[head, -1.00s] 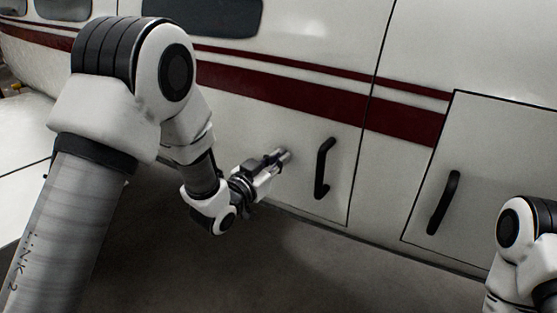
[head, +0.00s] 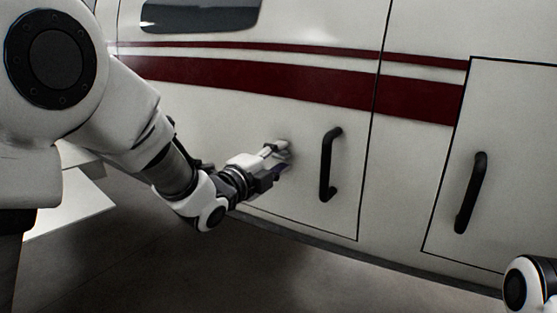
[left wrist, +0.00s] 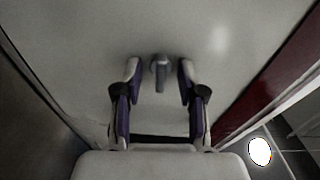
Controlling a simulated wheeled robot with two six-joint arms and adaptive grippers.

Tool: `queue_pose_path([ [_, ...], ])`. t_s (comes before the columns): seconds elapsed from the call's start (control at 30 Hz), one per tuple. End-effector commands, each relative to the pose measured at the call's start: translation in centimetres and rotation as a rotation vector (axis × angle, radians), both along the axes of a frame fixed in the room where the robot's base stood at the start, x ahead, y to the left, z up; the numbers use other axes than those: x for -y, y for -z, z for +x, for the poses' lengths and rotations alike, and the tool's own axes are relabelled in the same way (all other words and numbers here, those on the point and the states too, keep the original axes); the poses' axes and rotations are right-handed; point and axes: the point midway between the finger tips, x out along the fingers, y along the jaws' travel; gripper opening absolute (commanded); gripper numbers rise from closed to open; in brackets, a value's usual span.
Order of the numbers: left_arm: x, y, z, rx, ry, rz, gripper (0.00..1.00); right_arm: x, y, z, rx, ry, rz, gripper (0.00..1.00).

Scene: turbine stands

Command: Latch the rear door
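The door panel (head: 300,205) on the white aircraft side carries a black handle (head: 327,165) and appears flush with the body. My left gripper (head: 282,156) is at the panel, left of the handle. In the left wrist view its fingers (left wrist: 159,75) are spread, one on each side of a small grey latch lever (left wrist: 161,77). The lever points down in that picture and lies between the fingertips, with a gap on both sides. In the head view the latch is hard to make out behind the fingers. My right gripper is out of view.
A second outlined panel with a black handle (head: 470,193) lies to the right. Dark red stripes (head: 260,85) run along the body above. The grey floor (head: 270,270) below is clear. Part of my right arm shows at the lower right.

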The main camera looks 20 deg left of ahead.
Motion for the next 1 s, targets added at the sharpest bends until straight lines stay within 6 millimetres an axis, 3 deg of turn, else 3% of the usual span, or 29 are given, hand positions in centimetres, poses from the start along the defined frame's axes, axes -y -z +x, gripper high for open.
queue_pose_path([
  [0.1, 0.0, 0.0, 0.0, 0.001, 0.000, 0.000, 0.40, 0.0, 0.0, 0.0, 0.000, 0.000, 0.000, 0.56],
  [0.17, 0.0, 0.0, 0.0, 0.001, 0.000, -0.001, 0.48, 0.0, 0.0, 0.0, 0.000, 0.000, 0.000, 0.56],
  [0.47, -0.1, 0.0, -0.1, 0.002, 0.000, -0.002, 0.48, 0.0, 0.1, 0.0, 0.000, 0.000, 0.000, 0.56],
  [1.0, -1.7, 0.0, -4.5, 0.002, -0.001, -0.002, 0.48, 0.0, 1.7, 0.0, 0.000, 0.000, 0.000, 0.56],
])
